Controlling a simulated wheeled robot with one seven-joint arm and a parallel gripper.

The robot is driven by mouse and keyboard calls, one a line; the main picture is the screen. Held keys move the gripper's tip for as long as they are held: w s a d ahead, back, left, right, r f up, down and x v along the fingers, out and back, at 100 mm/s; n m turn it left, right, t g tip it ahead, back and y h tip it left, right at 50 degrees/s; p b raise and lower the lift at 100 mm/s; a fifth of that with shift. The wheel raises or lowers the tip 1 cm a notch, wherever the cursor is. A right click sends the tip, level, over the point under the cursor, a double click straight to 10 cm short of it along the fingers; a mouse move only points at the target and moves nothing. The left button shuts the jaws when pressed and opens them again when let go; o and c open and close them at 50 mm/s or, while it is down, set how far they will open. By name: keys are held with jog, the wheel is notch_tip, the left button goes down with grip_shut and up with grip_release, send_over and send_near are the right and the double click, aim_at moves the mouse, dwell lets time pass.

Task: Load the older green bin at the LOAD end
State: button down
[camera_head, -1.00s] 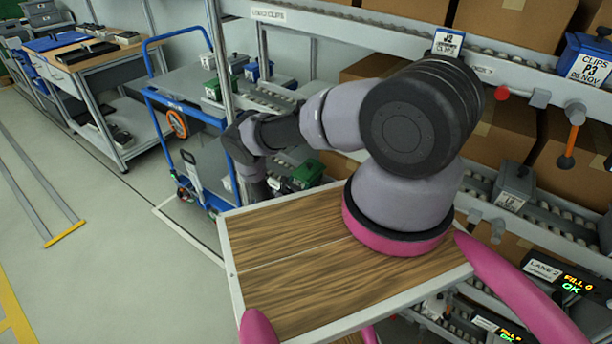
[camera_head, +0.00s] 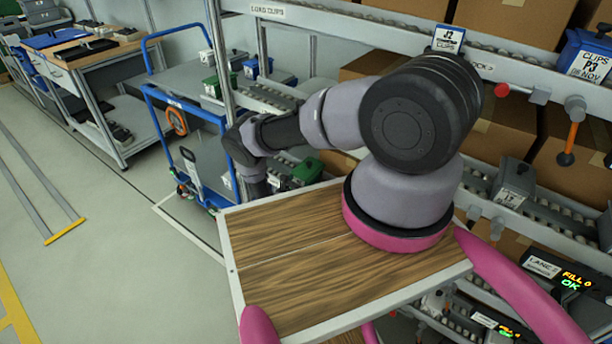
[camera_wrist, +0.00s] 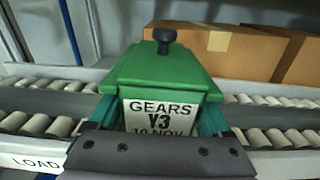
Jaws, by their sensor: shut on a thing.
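A green lidded bin (camera_wrist: 165,75) with a dark knob and a white label reading "GEARS V3 10 NOV" fills the middle of the wrist view. My gripper (camera_wrist: 160,128) is shut on it, with the dark jaw body in front of its lower part. The bin is over a roller lane (camera_wrist: 45,108) whose near rail reads "LOAD". I cannot tell whether its hidden underside touches the rollers. In the head view a green bin (camera_head: 308,171) shows beside the end of my arm, partly hidden. Another green bin (camera_head: 212,87) stands farther back, near the rack post.
Cardboard boxes (camera_wrist: 235,50) stand behind the lane. A blue trolley (camera_head: 185,105) stands left of the rack. A small blue bin (camera_head: 251,68) is near the far green bin.

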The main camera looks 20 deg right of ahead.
grip_release()
jog(key=v, duration=1)
jog(key=shift+s+a, duration=0.25)
jog(key=shift+a, duration=0.1)
dwell(3.0)
